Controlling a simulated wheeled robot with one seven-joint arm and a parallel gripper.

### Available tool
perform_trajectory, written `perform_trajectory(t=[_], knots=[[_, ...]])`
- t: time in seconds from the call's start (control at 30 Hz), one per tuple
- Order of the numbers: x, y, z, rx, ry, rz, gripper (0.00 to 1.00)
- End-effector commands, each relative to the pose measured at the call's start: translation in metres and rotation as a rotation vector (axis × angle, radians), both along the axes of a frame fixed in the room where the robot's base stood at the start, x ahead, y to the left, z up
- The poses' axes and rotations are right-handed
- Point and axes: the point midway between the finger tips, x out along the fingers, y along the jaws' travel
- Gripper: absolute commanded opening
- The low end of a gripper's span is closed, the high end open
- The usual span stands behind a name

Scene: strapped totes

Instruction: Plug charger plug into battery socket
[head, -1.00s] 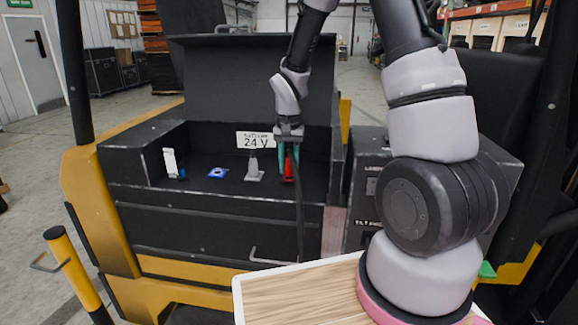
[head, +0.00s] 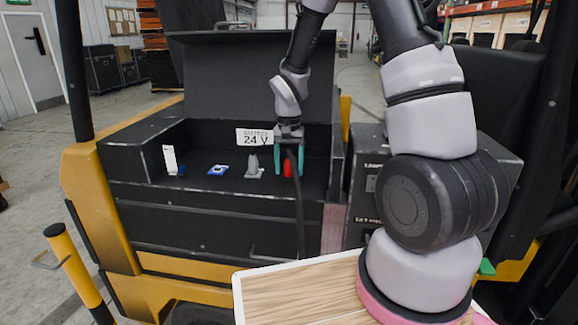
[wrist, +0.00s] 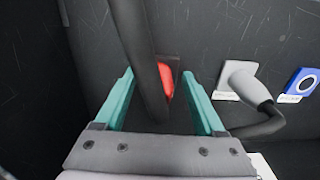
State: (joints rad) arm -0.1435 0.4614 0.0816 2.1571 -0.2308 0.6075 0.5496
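The red plug (head: 288,168) with a thick black cable (head: 299,210) is in the open battery compartment, under the 24 V label. In the wrist view the red part (wrist: 166,80) sits at a dark rectangular fitting (wrist: 172,64), with the black cable (wrist: 140,55) passing in front of it. The cable hides part of the red piece, so how deep it sits cannot be told. My gripper (head: 288,163) is open, its teal fingers on either side of the red plug with gaps. The wrist view shows the same open fingers (wrist: 163,105).
Left of the plug stand a grey connector (head: 254,168), a blue fitting (head: 217,170) and a white upright piece (head: 170,159). The compartment's raised lid (head: 230,75) is behind, and its right wall is close to my gripper. A wooden board (head: 300,292) lies in front.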

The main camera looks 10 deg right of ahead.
Motion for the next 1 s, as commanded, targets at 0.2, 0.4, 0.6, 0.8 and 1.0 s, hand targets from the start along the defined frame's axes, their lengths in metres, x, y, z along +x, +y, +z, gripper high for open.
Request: perform_trajectory(t=[0.2, 0.4, 0.6, 0.8, 1.0], knots=[[0.000, 0.000, 0.000, 0.000, 0.000, 0.000, 0.71], [0.001, 0.000, 0.019, 0.000, -0.004, 0.000, 0.71], [0.001, 0.000, 0.061, 0.001, -0.006, 0.000, 0.71], [0.001, 0.000, 0.094, 0.001, -0.004, -0.001, 0.71], [0.000, 0.000, 0.108, 0.001, -0.001, 0.000, 0.71]])
